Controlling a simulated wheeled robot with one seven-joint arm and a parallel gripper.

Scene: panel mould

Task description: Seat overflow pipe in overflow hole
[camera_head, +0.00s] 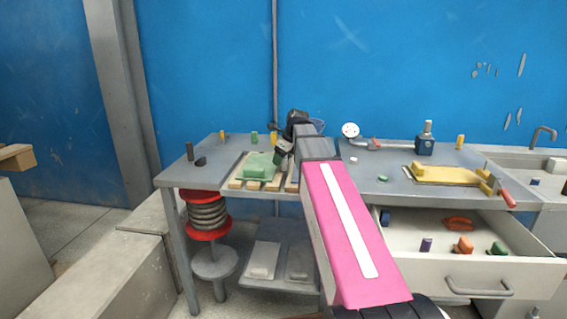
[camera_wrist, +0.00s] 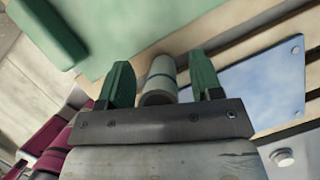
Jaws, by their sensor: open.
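A short pale grey pipe (camera_wrist: 160,80) with a dark ring line lies between my gripper's two green fingers (camera_wrist: 162,82) in the wrist view. Its round near end faces the camera. The fingers are open, one on each side, with gaps beside the pipe. A pale green panel (camera_wrist: 125,22) lies just beyond it, bearing a darker green block (camera_wrist: 45,32). In the head view, my gripper (camera_head: 281,160) is at the right edge of this green panel (camera_head: 263,159). The pipe is hidden there. I cannot make out the overflow hole in either view.
A bluish-white plate (camera_wrist: 262,92) lies on wooden slats right of the pipe. The slats (camera_head: 236,184) rest on the grey bench (camera_head: 180,172). A yellow panel (camera_head: 440,175) lies to the right, above an open drawer (camera_head: 405,245) with coloured parts. A dark post (camera_head: 189,151) stands at left.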

